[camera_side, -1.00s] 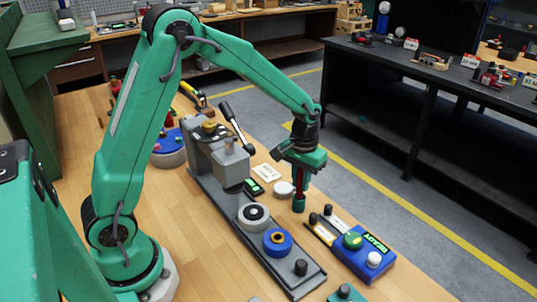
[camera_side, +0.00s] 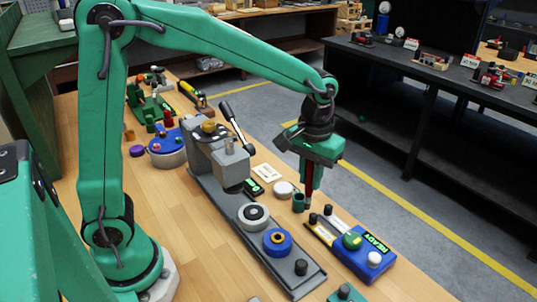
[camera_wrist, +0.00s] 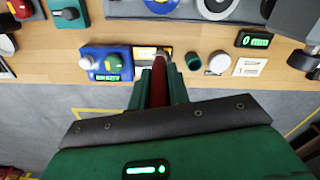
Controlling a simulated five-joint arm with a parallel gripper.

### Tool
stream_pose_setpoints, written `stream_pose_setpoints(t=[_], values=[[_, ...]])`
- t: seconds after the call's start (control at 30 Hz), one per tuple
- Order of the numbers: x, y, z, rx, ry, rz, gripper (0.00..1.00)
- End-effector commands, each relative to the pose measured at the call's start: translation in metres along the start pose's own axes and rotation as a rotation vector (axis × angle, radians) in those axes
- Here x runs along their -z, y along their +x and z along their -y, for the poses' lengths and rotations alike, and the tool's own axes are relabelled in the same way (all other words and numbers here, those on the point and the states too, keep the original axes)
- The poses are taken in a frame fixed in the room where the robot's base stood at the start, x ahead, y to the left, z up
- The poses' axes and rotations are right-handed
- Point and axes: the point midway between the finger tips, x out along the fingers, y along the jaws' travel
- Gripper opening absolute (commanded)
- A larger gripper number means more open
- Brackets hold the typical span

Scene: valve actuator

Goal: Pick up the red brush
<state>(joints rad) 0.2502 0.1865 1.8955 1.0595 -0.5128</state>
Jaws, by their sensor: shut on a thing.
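The red brush (camera_side: 309,182) hangs roughly upright below my gripper (camera_side: 309,170), which is shut on it. It also shows between the green fingers in the wrist view (camera_wrist: 158,85), partly hidden by them. A small green cup (camera_side: 298,203) stands on the bench just left of the brush's lower end in the side view. The cup shows to the right of the brush in the wrist view (camera_wrist: 193,61). The brush looks out of the cup. How far its lower end is above the bench is hard to tell.
A blue box with a READY display (camera_side: 364,250) stands right of the brush in the side view. A white round cap (camera_side: 284,189) is behind the cup. The grey valve fixture (camera_side: 215,175) stands to the left. The bench edge is close on the right.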

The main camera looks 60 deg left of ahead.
Motion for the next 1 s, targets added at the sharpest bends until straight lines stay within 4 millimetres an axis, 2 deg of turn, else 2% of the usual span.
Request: stream_pose_setpoints(t=[0.23, 1.0], values=[[-0.0095, -0.0076, -0.0082, 0.000, 0.000, 0.000, 0.00], [-0.0094, -0.0077, -0.0084, 0.000, 0.000, 0.000, 0.00]])
